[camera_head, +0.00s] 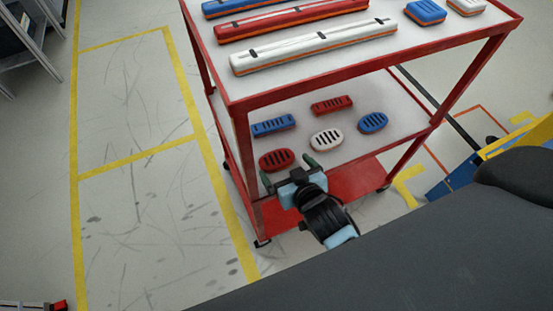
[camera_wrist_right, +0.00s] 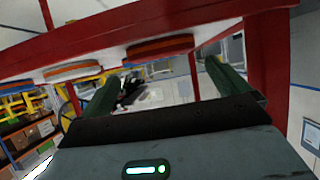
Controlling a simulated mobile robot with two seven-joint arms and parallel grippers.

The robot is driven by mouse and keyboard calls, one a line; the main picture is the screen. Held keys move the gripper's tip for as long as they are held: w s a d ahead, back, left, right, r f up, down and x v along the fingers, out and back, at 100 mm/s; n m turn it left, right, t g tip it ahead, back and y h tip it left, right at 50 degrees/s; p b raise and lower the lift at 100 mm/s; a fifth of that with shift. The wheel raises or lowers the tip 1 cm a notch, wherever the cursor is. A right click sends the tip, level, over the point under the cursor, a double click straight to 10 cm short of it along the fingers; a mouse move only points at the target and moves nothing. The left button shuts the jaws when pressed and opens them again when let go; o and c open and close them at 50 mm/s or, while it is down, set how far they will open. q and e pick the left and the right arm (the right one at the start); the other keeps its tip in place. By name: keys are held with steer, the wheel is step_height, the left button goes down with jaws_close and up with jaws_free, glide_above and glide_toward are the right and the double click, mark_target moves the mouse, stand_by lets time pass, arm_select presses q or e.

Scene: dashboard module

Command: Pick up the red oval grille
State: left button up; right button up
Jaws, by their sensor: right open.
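The red oval grille (camera_head: 276,159), dark-slotted, lies on the middle shelf of the red cart, at its near left corner. My right gripper (camera_head: 289,170) is at the near edge of that shelf, its two dark green fingers apart and empty. One finger is on the near left side of the grille and the other on its right. In the right wrist view the red grille (camera_wrist_right: 160,47) shows edge-on beyond and between the open fingers (camera_wrist_right: 163,70). The gripper appears not to touch it, though the exact gap is hard to tell. My left gripper is not in view.
A white oval grille (camera_head: 326,139) and a blue oval one (camera_head: 373,123) lie to the right. Blue (camera_head: 273,125) and red (camera_head: 331,105) rectangular grilles lie behind. The cart's upper shelf (camera_head: 350,58) overhangs, and a red post (camera_head: 244,150) stands left of the grille.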

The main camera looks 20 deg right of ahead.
mark_target(278, 160)
steer(key=x, duration=0.2)
steer(key=b+x, duration=0.1)
steer(key=x, duration=0.1)
steer(key=shift+s+a+f, duration=0.2)
steer(key=shift+f, duration=0.15)
steer(key=shift+w+f+b, duration=0.2)
steer(key=shift+w+b, duration=0.2)
steer(key=shift+w, duration=0.15)
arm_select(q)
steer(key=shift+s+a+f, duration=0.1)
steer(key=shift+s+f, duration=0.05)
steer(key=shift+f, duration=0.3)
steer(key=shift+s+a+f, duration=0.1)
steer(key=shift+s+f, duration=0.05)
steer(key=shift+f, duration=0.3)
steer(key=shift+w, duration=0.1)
arm_select(e)
steer(key=shift+c, duration=0.4)
steer(key=c, duration=0.7)
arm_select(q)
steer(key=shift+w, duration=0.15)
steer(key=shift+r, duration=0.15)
arm_select(e)
steer(key=shift+r, duration=0.15)
